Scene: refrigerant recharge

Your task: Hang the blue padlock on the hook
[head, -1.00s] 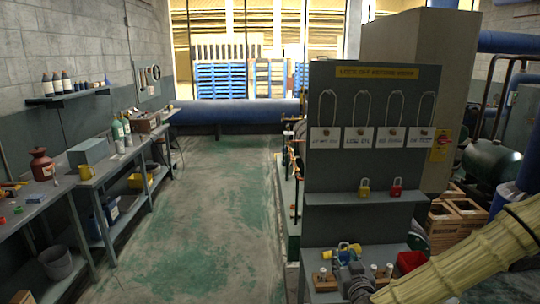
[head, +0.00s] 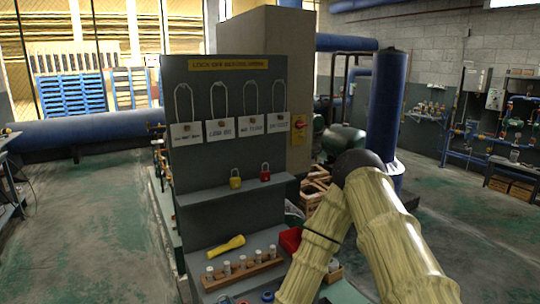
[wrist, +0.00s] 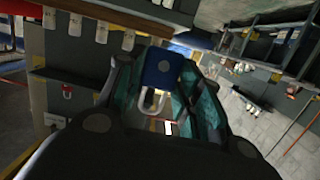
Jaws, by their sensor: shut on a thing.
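The blue padlock (wrist: 161,68) is between the teal-padded fingers of my gripper (wrist: 160,84) in the wrist view. Its pale shackle (wrist: 151,104) points toward the bottom of that picture. My gripper is shut on it. In the head view my arm shows at the lower right, but the gripper and blue padlock are not visible. The lockout board (head: 218,158) carries a row of wire loops (head: 249,97) with white tags (head: 221,129). Small fixings show at the tags; I cannot tell which is the hook. The tags also show at the upper left in the wrist view (wrist: 102,32).
A yellow padlock (head: 235,182) and a red padlock (head: 265,174) stand on the board's shelf (head: 205,194). Below are a yellow torch (head: 226,246), a wooden rack of white-topped pieces (head: 243,271) and a red bin (head: 290,239). Floor to the left is clear.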

